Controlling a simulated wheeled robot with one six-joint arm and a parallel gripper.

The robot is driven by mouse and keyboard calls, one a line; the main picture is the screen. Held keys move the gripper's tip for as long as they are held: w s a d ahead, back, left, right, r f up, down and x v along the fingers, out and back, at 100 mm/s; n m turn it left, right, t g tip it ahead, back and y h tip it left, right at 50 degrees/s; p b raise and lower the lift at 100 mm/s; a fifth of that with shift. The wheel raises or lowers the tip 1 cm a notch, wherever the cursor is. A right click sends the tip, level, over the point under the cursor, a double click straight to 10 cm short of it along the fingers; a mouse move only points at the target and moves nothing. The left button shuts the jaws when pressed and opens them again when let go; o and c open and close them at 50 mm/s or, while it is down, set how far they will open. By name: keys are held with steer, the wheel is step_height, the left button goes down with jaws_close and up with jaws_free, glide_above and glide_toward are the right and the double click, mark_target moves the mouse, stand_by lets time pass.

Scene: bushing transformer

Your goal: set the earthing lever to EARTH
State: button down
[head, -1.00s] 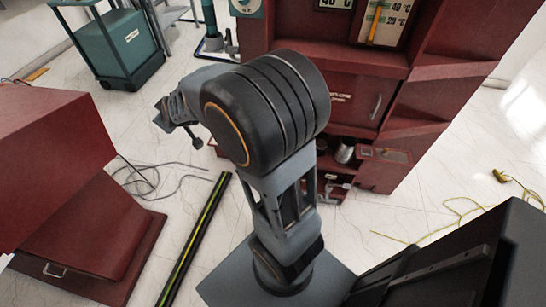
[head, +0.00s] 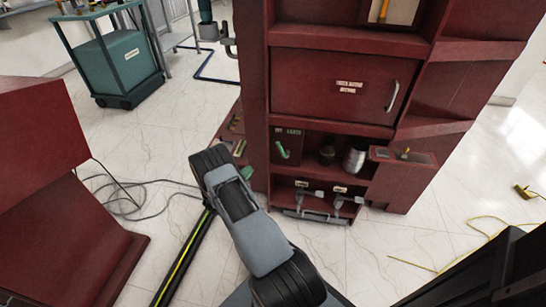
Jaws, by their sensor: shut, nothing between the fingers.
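The earthing lever (head: 282,149) is a small green handle in a shelf bay of the dark red cabinet, in the head view. It sits on a panel (head: 294,156) with small lettering along its top that seems to read OFF at left and EARTH at right. The handle slants, its upper end under the left word; its pivot is too small to make out. My arm rises from the bottom centre and bends to the left of the cabinet. My gripper is not in view; the arm's own links hide that end.
Beside the lever stand a dark pot (head: 327,154) and a metal cylinder (head: 355,160). Below are grey clamp-like fittings (head: 310,194). A side ledge (head: 403,156) juts out at right. A red cabinet (head: 50,190) stands at left. Cables (head: 125,195) lie on the floor.

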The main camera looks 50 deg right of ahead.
stand_by(0.3)
steer(key=shift+s+r+b+x, duration=0.2)
steer(key=shift+s+b+x, duration=0.25)
steer(key=shift+x, duration=1.7)
steer(key=shift+s+r+b+x, duration=0.15)
steer(key=shift+s+b+x, duration=0.35)
steer(key=shift+x, duration=1.65)
steer(key=shift+s+r+b+x, duration=0.2)
steer(key=shift+s+b+x, duration=0.25)
steer(key=shift+x, duration=1.65)
steer(key=shift+a, duration=0.1)
